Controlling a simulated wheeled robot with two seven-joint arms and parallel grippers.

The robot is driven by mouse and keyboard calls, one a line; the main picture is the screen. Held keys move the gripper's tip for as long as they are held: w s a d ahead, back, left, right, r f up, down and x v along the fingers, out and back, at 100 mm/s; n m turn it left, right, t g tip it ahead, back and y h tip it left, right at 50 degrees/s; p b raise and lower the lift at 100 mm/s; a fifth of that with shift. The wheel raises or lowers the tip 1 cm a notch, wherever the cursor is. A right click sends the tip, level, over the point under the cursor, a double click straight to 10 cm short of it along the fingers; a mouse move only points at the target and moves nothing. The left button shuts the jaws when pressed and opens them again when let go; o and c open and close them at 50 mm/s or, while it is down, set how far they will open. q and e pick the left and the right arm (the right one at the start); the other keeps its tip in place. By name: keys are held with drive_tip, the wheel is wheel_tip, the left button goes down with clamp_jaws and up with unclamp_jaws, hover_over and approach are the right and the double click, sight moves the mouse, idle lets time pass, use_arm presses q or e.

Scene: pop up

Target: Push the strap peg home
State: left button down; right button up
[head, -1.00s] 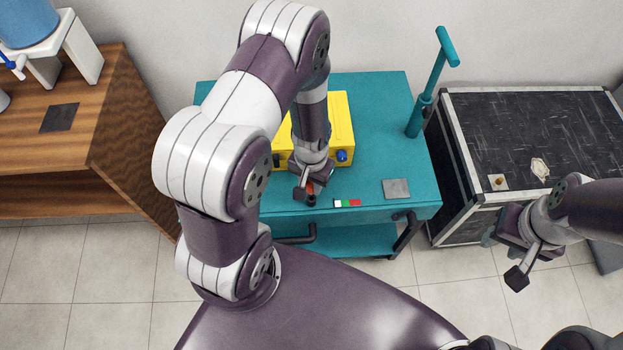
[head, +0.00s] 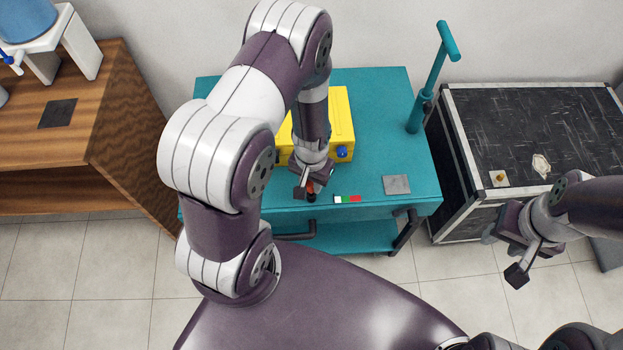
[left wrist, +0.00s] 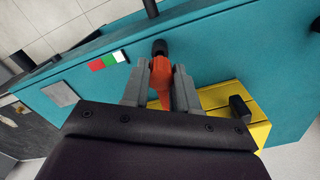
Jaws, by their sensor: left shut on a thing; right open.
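My left gripper (head: 306,188) is over the front part of the teal cart top, in front of the yellow box. It is shut on an orange-red piece (left wrist: 161,78) with a black end (left wrist: 160,47), which I take for the strap peg. In the head view only a little of the orange-red piece (head: 313,186) shows between the fingers, with the black end (head: 311,198) below. I cannot tell how deep the peg sits or whether it touches the cart. My right gripper (head: 503,255) is open and empty at the right, above the floor.
The yellow box (head: 342,115) with a blue knob (head: 342,152) stands on the teal cart (head: 385,120). A white, green and red strip (head: 347,199) and a grey plate (head: 396,185) lie near its front edge. A black case (head: 530,125) stands right, a wooden cabinet (head: 95,120) left.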

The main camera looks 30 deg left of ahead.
use_arm(q)
drive_tip(key=shift+f, duration=0.15)
drive_tip(key=shift+f+b, duration=1.25)
drive_tip(key=shift+f, duration=0.35)
drive_tip(key=c, duration=0.8)
unclamp_jaws()
wheel_tip(320, 180, up, 13)
drive_tip(key=shift+f+p, duration=0.1)
drive_tip(key=shift+p, duration=0.3)
